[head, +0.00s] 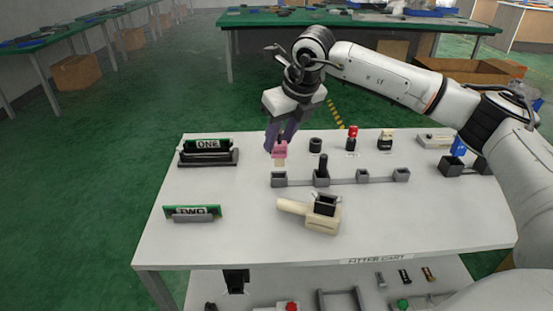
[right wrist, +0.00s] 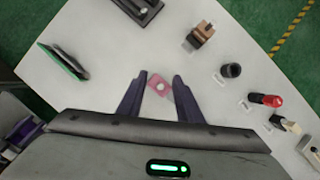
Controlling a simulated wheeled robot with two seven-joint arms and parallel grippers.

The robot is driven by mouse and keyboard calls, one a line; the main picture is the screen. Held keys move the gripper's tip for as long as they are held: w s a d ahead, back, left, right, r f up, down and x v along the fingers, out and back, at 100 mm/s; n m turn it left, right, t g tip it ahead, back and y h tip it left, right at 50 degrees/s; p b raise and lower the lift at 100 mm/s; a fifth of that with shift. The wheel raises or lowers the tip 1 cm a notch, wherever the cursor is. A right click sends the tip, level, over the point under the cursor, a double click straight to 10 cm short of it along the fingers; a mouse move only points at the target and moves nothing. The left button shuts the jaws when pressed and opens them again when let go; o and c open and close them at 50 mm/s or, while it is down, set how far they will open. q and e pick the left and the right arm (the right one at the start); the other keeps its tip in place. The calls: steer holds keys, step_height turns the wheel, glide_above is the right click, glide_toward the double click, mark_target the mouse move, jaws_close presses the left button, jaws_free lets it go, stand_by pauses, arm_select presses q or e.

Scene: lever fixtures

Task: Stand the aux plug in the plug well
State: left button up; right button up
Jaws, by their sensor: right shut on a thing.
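My right gripper (head: 281,132) points down over the white cart top and is shut on a pink block, which I take to be the aux plug (head: 280,149). In the right wrist view the pink plug (right wrist: 159,86) sits between the two fingertips, with a pale round spot on its face. A grey bar carries several small square sockets; the leftmost socket (head: 279,180) lies just in front of the plug. A black upright post (head: 321,167) stands in the second socket. No well is marked clearly enough to tell which is the plug well. My left gripper is out of view.
A black round piece (head: 315,145), a red-topped piece (head: 352,138) and a cream-and-black piece (head: 386,141) stand in a row. A beige box with a handle (head: 323,219) sits in front. Boards ONE (head: 208,146) and TWO (head: 192,211) stand left.

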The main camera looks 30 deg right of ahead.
mark_target(279, 156)
steer(key=shift+f, duration=2.9)
steer(key=o, duration=1.3)
steer(key=shift+r, duration=0.35)
steer(key=v, duration=1.1)
steer(key=shift+s+r, duration=0.15)
steer(key=shift+r, duration=0.15)
